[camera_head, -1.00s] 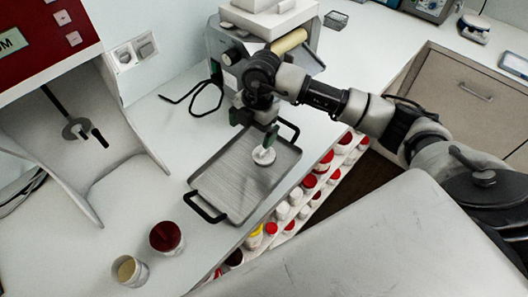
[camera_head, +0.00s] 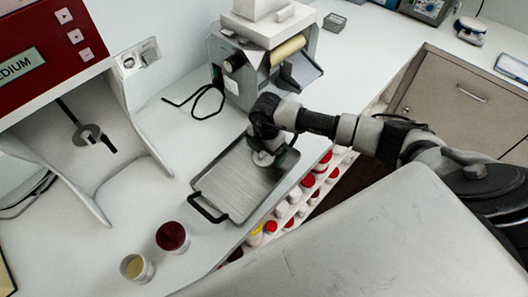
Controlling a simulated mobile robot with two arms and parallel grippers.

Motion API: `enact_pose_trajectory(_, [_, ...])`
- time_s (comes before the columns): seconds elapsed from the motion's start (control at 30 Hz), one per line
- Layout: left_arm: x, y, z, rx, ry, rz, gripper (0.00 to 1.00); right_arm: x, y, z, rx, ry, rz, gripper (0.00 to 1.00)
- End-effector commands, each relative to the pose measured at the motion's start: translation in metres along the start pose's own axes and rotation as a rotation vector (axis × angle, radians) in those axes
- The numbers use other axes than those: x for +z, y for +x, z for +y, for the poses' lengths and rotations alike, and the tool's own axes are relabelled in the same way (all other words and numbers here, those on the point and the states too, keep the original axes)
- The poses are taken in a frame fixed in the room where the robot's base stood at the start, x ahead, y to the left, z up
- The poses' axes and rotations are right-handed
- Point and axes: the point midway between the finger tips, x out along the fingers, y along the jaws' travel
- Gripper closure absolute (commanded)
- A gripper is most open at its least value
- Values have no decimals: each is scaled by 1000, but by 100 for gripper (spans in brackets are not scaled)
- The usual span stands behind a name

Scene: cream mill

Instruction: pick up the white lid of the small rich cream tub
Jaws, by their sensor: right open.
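A small round white piece, which looks like the white lid (camera_head: 262,159), lies on the metal tray (camera_head: 225,188) near its right side. My right gripper (camera_head: 268,154) is directly over it, low above the tray. The gripper is open, but its fingers are partly hidden by its own wrist, and I cannot tell whether they touch the lid. A small open tub with pale cream (camera_head: 136,269) stands on the counter at the lower left. My left gripper is out of view.
A tub with a dark red top (camera_head: 172,237) stands beside the cream tub. A mill with a roller (camera_head: 270,58) stands behind the tray. A red-fronted machine (camera_head: 45,45) is at the left. Several red- and white-capped jars (camera_head: 308,182) line a shelf below the counter's edge.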

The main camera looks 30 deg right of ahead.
Motion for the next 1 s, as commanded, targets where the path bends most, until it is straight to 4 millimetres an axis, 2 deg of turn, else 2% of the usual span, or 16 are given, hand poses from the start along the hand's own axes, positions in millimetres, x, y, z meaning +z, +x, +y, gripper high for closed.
enact_pose_trajectory(0.27, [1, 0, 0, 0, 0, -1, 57, 0, 4, 0, 1, -1, 0, 2])
enact_pose_trajectory(0.6, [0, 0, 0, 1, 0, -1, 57, 0, 4, 0, 1, 0, 0, 52])
enact_pose_trajectory(1.0, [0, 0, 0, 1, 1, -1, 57, 0, 2, 0, 2, 0, 0, 52])
